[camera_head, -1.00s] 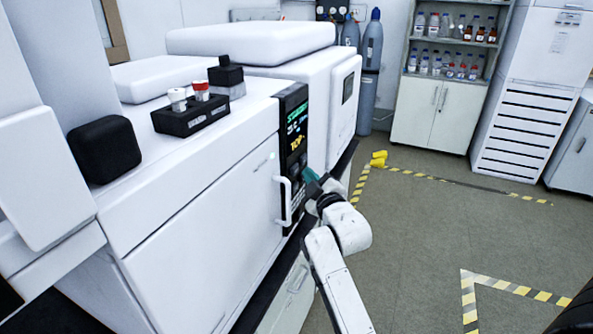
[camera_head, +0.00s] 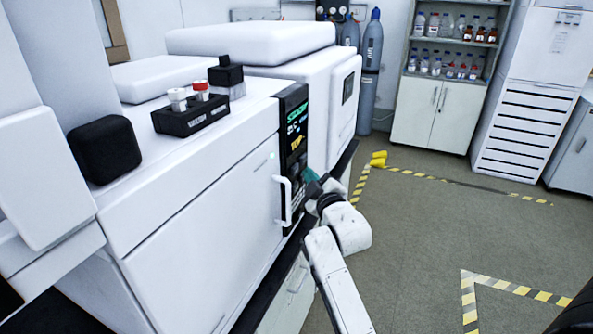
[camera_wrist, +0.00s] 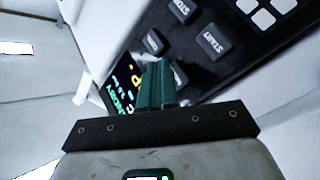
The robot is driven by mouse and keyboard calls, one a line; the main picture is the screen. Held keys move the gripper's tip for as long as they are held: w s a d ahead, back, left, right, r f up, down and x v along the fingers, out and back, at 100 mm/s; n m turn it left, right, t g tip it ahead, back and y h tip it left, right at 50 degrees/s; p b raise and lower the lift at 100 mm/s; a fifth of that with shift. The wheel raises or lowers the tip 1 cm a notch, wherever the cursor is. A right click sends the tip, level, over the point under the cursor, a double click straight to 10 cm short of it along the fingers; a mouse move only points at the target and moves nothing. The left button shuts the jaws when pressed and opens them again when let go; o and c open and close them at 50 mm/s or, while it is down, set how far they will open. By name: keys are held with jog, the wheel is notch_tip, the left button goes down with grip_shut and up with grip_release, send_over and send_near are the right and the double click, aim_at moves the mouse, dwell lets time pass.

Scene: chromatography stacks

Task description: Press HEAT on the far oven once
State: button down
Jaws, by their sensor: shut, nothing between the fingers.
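A white oven-like unit (camera_head: 205,235) with a door handle (camera_head: 284,200) carries a black control panel (camera_head: 292,120) at its right front edge. The panel's display has green and yellow text; it shows partly in the wrist view (camera_wrist: 122,92). The wrist view shows dark buttons on the panel, including one marked START (camera_wrist: 214,41) and another (camera_wrist: 153,42) just beyond my fingertips. I cannot read a HEAT label. My gripper (camera_head: 309,176) is shut and empty, its green fingers (camera_wrist: 160,68) pointing at the panel. I cannot tell whether the fingertips touch it.
A second white unit (camera_head: 315,105) with a small dark screen stands behind. A black vial rack (camera_head: 190,116) sits on the near unit's top. Gas cylinders (camera_head: 371,50) and a bottle cabinet (camera_head: 425,112) stand at the back. The floor (camera_head: 430,245) at right is open, with striped tape.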

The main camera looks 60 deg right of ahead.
jog(key=shift+w, duration=0.2)
jog(key=shift+w, duration=0.25)
jog(key=shift+w+b, duration=0.45)
jog(key=shift+b, duration=0.05)
dwell(0.9)
jog(key=shift+s+r, duration=0.1)
jog(key=shift+s, duration=0.05)
jog(key=shift+s+p, duration=0.75)
jog(key=shift+p, duration=0.15)
jog(key=shift+s+d+p, duration=0.15)
jog(key=shift+s+p, duration=1.5)
jog(key=shift+s, duration=0.85)
